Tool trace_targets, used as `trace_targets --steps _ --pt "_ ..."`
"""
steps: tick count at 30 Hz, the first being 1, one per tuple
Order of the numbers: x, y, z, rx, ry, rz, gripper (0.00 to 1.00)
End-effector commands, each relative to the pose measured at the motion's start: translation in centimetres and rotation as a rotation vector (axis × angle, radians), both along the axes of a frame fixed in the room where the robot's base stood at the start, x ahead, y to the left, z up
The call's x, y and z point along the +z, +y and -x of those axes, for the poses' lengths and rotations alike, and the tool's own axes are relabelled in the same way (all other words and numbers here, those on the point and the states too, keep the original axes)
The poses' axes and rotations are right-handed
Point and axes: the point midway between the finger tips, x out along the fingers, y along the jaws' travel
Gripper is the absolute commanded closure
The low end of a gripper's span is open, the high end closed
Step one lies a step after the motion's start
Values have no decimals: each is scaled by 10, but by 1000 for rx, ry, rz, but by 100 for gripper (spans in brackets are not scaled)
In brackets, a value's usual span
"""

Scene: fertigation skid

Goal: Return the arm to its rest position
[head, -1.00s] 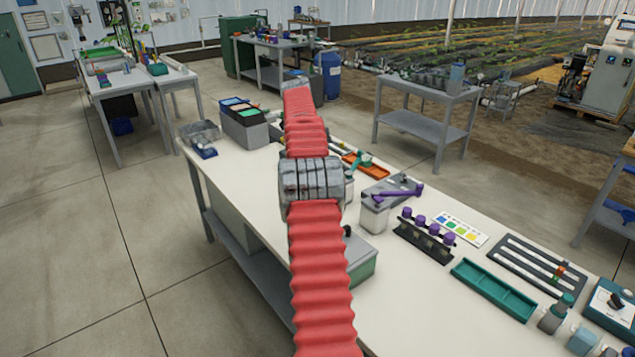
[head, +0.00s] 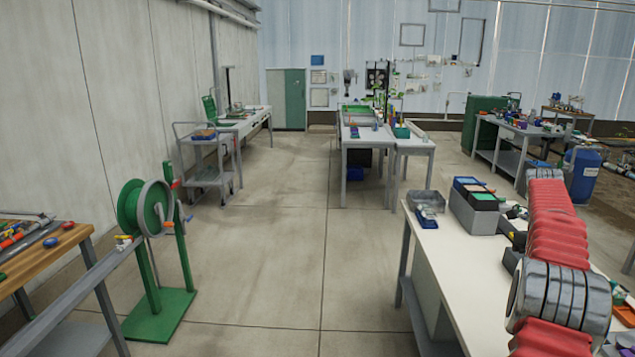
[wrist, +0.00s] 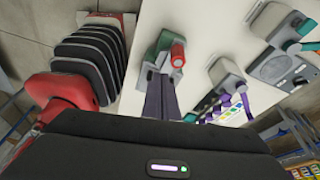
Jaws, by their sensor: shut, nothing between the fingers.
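My arm in its red ribbed sleeve (head: 556,225), with a grey metal joint (head: 560,297), reaches out over the white bench (head: 455,262) at the right of the head view. My gripper does not show in the head view. In the wrist view my gripper (wrist: 164,82) has its dark fingers together, with nothing visible held. A grey and green object with a red knob (wrist: 178,53) shows just beyond the fingertips above the bench top; I cannot tell whether they touch.
A green hose reel (head: 147,207) and a wooden-topped bench (head: 45,252) are at left. The floor (head: 265,262) between is clear. Purple-handled items (wrist: 235,108) lie right of my gripper.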

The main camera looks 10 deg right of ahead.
Motion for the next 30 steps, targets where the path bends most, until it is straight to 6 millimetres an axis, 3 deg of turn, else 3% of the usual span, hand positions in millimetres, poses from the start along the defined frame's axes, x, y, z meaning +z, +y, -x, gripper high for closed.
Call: trace_targets --steps 6,15,30 --pt "34 50 -22 286 -65 -24 100" --pt "69 121 -38 685 -138 -49 100" --pt "105 243 -30 1348 -219 -58 100"
